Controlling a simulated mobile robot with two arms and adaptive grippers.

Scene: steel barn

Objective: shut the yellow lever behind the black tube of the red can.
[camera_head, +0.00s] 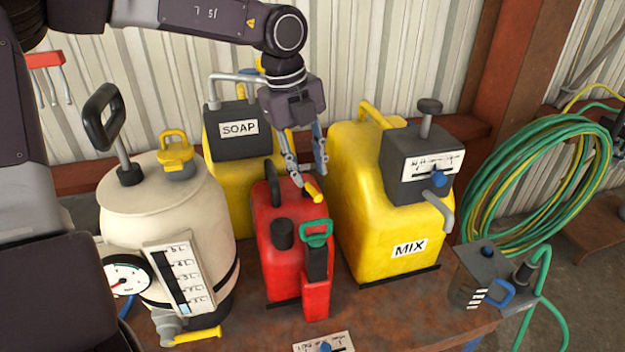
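The red can (287,268) stands in the middle of the bench, with a short black tube (282,234) on its top and a green-handled black part at its front. The yellow lever (313,191) is at the can's top, behind the black tube, and slants down to the right. My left gripper (309,178) reaches down from above, fingers apart, just over the lever. One fingertip is beside the lever's upper end; I cannot tell whether it touches. My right gripper is not in view.
A cream tank (155,215) with a gauge stands left. The yellow SOAP can (227,185) is behind, and the yellow MIX can (365,200) stands close on the right.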

